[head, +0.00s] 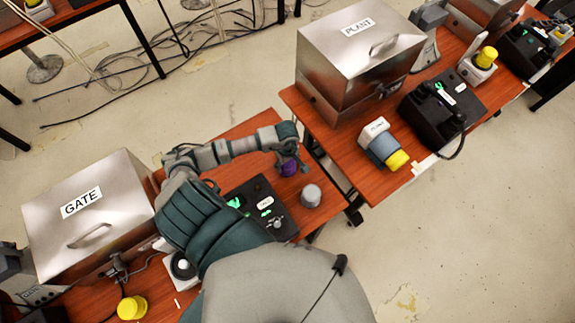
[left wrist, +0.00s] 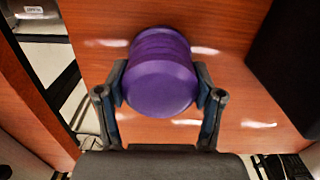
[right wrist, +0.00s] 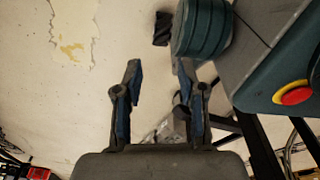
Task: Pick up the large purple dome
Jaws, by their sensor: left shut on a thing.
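The large purple dome (left wrist: 160,80) is between the two fingers of my left gripper (left wrist: 161,98) in the left wrist view, with a finger pressed to each side. In the head view the dome (head: 289,168) shows small and partly covered by the left gripper (head: 288,157), over the wooden table by the black phone box. I cannot tell whether the dome still touches the table. My right gripper (right wrist: 156,88) is open and empty in the right wrist view, with bare floor behind it. It does not show in the head view.
A grey cylinder (head: 311,195) and a black phone box (head: 262,207) stand close to the dome. A metal GATE box (head: 88,218) is at left, a yellow dome (head: 132,308) below it. A gap separates the tables.

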